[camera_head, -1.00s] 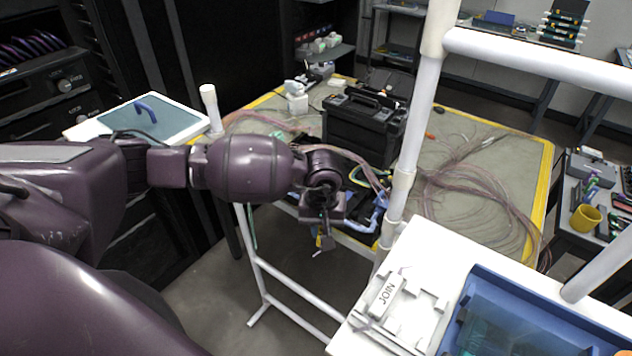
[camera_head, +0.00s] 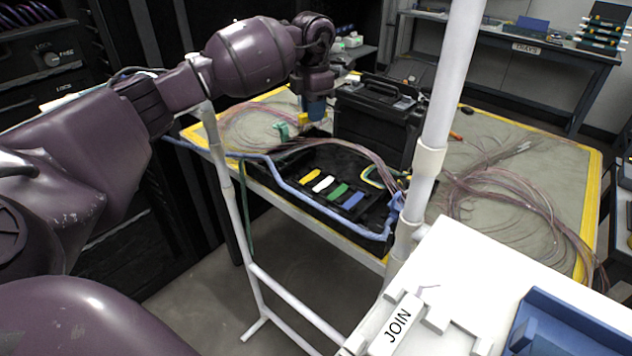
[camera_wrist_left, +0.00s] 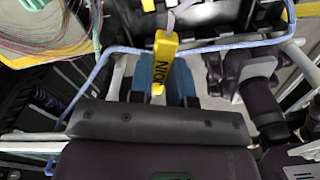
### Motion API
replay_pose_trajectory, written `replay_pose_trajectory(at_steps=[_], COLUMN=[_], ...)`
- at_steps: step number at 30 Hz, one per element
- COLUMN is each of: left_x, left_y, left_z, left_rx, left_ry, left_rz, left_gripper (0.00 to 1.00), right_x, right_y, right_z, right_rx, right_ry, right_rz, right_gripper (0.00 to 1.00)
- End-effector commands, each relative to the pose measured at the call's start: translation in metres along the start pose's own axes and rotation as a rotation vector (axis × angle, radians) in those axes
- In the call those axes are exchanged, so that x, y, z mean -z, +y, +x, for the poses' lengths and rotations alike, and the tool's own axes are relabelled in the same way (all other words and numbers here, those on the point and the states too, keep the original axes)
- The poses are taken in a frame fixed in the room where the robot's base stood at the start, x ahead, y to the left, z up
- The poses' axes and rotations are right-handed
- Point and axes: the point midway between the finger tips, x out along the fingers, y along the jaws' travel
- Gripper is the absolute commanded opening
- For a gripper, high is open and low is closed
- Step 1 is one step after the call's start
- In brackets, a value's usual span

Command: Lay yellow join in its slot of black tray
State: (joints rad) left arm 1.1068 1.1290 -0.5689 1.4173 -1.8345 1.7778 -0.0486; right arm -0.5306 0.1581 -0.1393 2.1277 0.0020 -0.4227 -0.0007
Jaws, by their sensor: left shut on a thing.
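My left gripper (camera_head: 312,106) is at the far left of the table, raised, with blue fingers pointing down. It is shut on the yellow join (camera_head: 303,118). In the left wrist view the join (camera_wrist_left: 164,45), marked with dark letters, sits between the blue fingertips (camera_wrist_left: 162,72). The black tray (camera_head: 290,170) lies on the table, to the right of and nearer than the gripper. In it, yellow, white, green and blue strips (camera_head: 338,190) form a row, each by a dark slot. I cannot tell the slots' depth. My right gripper is not in view.
A black toolbox (camera_head: 378,122) stands behind the tray. A light-blue tube (camera_head: 285,187) runs along the tray's front side. A white post (camera_head: 445,110) rises at the right. Loose fibre cables (camera_head: 510,200) lie on the table. A white bench with a JOIN block (camera_head: 397,326) is at lower right.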

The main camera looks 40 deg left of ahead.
Motion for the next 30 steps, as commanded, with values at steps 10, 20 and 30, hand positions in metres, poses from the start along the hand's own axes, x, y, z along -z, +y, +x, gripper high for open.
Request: replay_pose_trajectory(at_steps=[10, 20, 30], left_x=[-0.004, -0.004, -0.004], left_y=[0.029, 0.03, 0.03], left_z=[-0.007, 0.05, 0.119], left_rx=[0.0, 0.002, 0.001], left_ry=[0.002, 0.006, 0.005], left_rz=[-0.366, -0.382, -0.382], left_gripper=[0.0, 0.0, 0.0], right_x=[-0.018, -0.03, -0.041], right_y=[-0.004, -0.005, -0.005], right_z=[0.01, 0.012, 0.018], right_rx=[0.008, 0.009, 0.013], right_ry=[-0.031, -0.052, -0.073], right_rz=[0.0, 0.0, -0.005], right_gripper=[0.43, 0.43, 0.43])
